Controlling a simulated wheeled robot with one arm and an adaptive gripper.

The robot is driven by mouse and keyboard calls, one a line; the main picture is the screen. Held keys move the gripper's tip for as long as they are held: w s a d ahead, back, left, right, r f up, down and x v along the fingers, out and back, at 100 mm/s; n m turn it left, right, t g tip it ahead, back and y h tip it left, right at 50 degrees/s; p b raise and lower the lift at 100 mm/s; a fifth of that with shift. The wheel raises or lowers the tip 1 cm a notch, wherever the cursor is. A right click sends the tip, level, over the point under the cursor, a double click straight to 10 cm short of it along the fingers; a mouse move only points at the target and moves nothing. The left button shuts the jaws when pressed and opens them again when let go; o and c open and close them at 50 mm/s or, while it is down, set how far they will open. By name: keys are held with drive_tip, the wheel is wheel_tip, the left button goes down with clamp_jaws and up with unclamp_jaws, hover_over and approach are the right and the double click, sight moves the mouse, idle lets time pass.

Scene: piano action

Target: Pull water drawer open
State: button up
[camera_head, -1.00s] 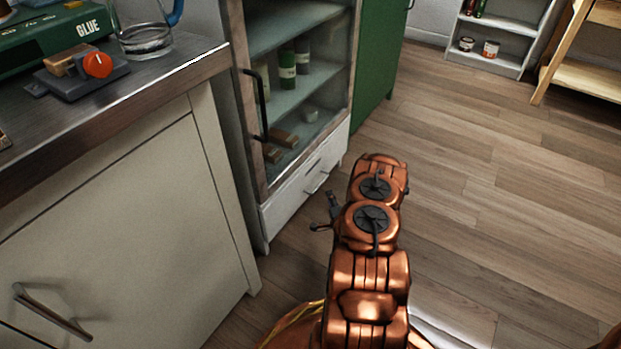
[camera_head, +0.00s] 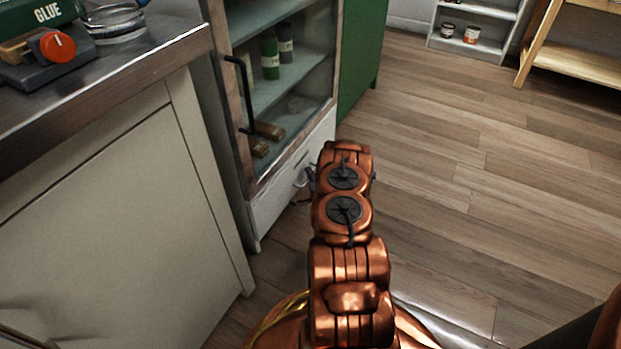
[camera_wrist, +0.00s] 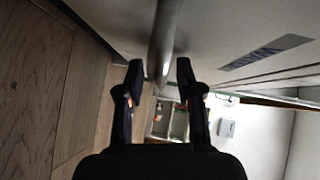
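The white drawer (camera_head: 268,206) is at the bottom of the glass-fronted cabinet and looks shut. Its metal handle (camera_wrist: 165,35) shows in the wrist view as a bar running between my fingertips. A blue label (camera_wrist: 265,52) is on the white front, too blurred to read. My gripper (camera_wrist: 160,68) is open, with a finger on each side of the bar. I cannot tell whether the bar is inside the fingertips or just beyond them. In the head view my gripper (camera_head: 305,186) is at the drawer front, partly hidden by my copper arm.
The glass door (camera_head: 285,85) with a dark handle (camera_head: 240,92) is above the drawer. A white cabinet (camera_head: 120,210) with a metal worktop (camera_head: 150,55) stands at left. The wooden floor (camera_head: 480,170) at right is clear. A shelf (camera_head: 470,55) stands at the back.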

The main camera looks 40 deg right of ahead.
clamp_jaws()
idle(0.7)
